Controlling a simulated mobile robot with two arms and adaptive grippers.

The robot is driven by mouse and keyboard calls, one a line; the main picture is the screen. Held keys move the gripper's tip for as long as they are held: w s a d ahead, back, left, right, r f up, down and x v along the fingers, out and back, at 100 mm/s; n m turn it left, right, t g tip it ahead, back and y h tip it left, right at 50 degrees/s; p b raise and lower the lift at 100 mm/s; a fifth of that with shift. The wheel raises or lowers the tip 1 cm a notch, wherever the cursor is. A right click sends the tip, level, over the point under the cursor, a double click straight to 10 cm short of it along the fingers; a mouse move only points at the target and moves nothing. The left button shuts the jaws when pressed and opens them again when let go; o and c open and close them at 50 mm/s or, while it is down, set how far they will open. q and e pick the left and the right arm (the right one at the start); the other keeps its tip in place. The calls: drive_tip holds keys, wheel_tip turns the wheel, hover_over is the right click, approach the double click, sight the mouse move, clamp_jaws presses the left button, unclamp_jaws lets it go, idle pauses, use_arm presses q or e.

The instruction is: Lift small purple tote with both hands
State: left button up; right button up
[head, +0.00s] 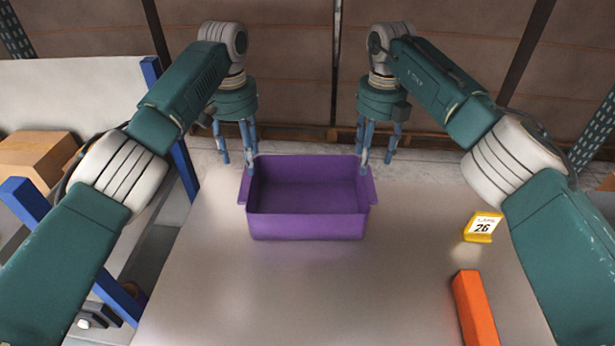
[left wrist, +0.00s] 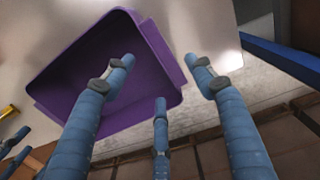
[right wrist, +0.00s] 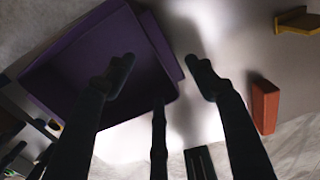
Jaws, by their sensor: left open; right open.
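The small purple tote (head: 307,226) stands upright and empty on the pale table, with a flange handle on its left and right sides. My left gripper (head: 238,160) is open above the tote's left rear corner, its fingers pointing down around the left handle area. My right gripper (head: 376,158) is open at the right rear corner in the same way. The tote also shows in the left wrist view (left wrist: 100,60) and, darker, in the right wrist view (right wrist: 95,60), with the open fingers over its edge. I cannot tell whether any finger touches it.
A yellow sign marked 26 (head: 482,227) and an orange block (head: 473,308) are on the table's right side. A cardboard box (head: 38,158) sits on a blue-framed shelf at left. The table (head: 300,300) is clear in front of the tote.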

sight(249, 182)
use_arm(q)
drive_tip(key=shift+w+r, duration=0.2)
drive_tip(key=shift+w, duration=0.1)
use_arm(e)
drive_tip(key=shift+w+d+r, duration=0.1)
drive_tip(key=shift+w+r, duration=0.15)
drive_tip(key=shift+w, duration=0.05)
use_arm(q)
drive_tip(key=shift+s+r, duration=0.1)
use_arm(e)
drive_tip(key=shift+s, duration=0.1)
use_arm(q)
drive_tip(key=shift+f, duration=0.2)
use_arm(e)
drive_tip(key=shift+f, duration=0.15)
use_arm(q)
wheel_tip(249, 182, down, 11)
drive_tip(key=shift+r, duration=0.2)
use_arm(e)
wheel_tip(249, 182, down, 11)
drive_tip(key=shift+r, duration=0.2)
use_arm(q)
clamp_jaws()
use_arm(e)
clamp_jaws()
use_arm(q)
drive_tip(key=shift+r, duration=0.1)
use_arm(e)
drive_tip(key=shift+r, duration=0.1)
